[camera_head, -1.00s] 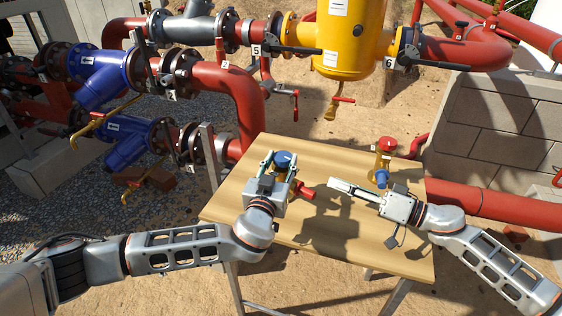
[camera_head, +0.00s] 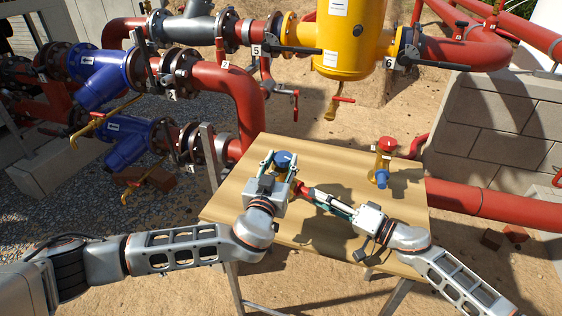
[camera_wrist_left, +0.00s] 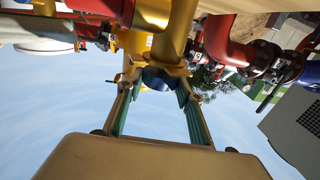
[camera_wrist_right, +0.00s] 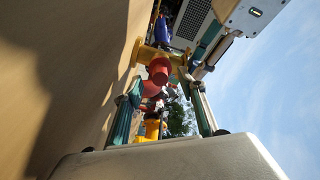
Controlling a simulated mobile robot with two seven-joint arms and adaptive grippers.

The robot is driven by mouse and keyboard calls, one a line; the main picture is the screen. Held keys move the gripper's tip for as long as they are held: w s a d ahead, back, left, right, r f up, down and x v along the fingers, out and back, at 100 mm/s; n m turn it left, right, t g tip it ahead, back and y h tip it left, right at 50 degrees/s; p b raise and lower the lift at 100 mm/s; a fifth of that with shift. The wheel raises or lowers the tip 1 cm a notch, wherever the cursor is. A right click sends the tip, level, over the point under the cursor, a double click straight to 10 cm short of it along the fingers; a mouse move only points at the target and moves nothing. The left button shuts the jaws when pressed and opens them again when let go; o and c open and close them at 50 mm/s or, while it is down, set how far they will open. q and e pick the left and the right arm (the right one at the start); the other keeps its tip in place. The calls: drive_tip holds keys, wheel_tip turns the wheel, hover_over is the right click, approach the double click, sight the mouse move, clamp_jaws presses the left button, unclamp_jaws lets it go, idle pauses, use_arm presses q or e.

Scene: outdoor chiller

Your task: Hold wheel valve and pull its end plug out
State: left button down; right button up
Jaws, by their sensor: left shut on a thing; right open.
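The wheel valve stands on the wooden table with its blue wheel (camera_head: 284,159) up. My left gripper (camera_head: 281,161) is shut on this valve, one finger on each side. In the left wrist view its yellow body (camera_wrist_left: 173,45) shows beyond the fingertips, with a blue part between the fingers. The red end plug (camera_wrist_right: 158,71) points toward my right gripper. My right gripper (camera_head: 306,190) is open, with its fingertips close to the plug. In the right wrist view the plug lies between the fingers; I cannot tell if they touch it.
A second yellow valve (camera_head: 382,162) with a red wheel and a blue end stands at the table's back right. The table (camera_head: 330,160) is clear between the valves. Red and blue pipework (camera_head: 225,85) and a yellow tank (camera_head: 350,40) stand behind; a block wall (camera_head: 495,120) is at right.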

sight(301, 190)
drive_tip(key=shift+x, duration=1.65)
clamp_jaws()
